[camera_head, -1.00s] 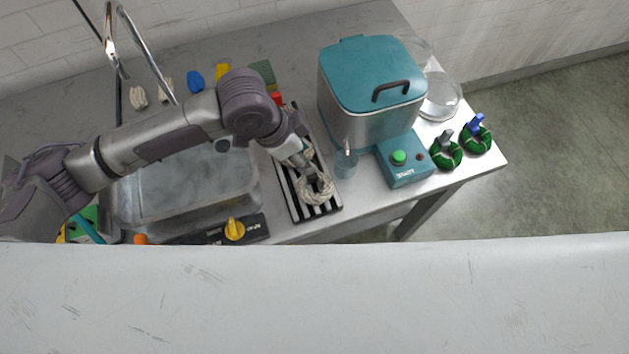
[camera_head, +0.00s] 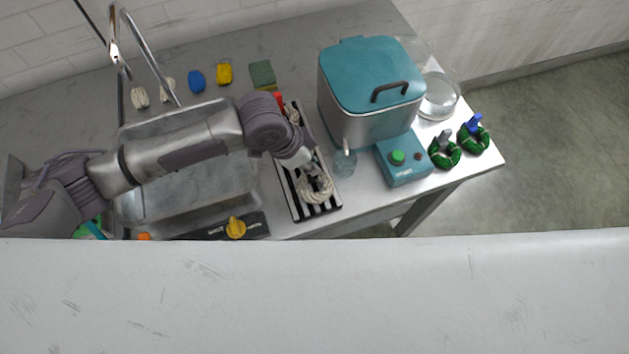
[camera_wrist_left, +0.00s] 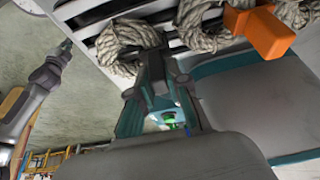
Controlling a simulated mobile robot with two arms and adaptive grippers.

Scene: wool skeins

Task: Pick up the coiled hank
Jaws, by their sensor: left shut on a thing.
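The coiled hank (camera_head: 316,190) is a cream, rope-like ring at the near end of a black-and-white striped rack (camera_head: 303,214). My left gripper (camera_head: 311,174) reaches down to it from the upper left and is shut on its far side. In the left wrist view, cream coils (camera_wrist_left: 124,40) lie at the fingertips of the left gripper (camera_wrist_left: 155,55); more cream strands (camera_wrist_left: 200,28) lie beside them. The fingers partly hide the hank.
A teal-lidded machine (camera_head: 371,75) and its control box (camera_head: 403,160) stand right of the rack, with a clear bottle (camera_head: 344,160) between. Green skeins (camera_head: 445,152) lie at the right edge. A metal basin (camera_head: 190,188) is left. A red piece (camera_head: 279,98) is at the rack's far end.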

